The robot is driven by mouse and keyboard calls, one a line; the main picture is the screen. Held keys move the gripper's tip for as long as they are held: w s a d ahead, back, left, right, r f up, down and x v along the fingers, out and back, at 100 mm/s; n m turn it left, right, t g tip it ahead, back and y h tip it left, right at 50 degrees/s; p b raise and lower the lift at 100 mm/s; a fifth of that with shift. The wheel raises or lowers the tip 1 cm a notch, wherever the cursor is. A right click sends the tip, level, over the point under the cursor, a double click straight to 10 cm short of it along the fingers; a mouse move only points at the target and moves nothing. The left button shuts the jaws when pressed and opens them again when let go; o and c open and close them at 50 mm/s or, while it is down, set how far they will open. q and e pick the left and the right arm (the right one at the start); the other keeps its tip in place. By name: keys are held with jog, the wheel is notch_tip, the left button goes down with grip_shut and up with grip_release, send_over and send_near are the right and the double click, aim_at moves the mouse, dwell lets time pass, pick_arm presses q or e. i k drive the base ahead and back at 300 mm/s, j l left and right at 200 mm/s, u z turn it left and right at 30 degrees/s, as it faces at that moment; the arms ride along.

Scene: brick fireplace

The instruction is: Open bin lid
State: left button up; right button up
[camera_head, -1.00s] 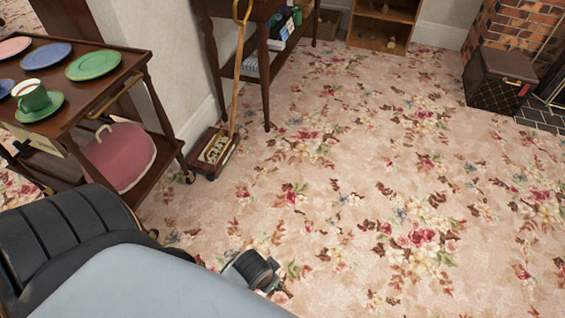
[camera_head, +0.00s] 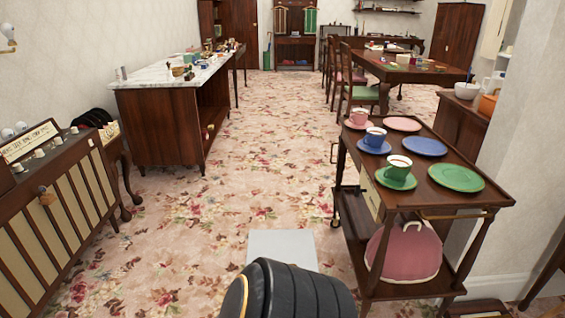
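No bin and no bin lid can be made out in the head view now. Neither of my grippers is in view. A black ribbed part and a pale grey surface of my own body show at the bottom middle.
A tea trolley (camera_head: 436,196) with cups and plates, and a pink domed thing (camera_head: 405,250) on its lower shelf, stands close on the right. A slatted wooden cabinet (camera_head: 55,215) stands at left, a marble-topped counter (camera_head: 160,78) beyond. Floral carpet (camera_head: 270,130) runs clear between them to a dining table (camera_head: 405,68).

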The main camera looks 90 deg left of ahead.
aim_at(297, 247)
jog(key=u, duration=2.4)
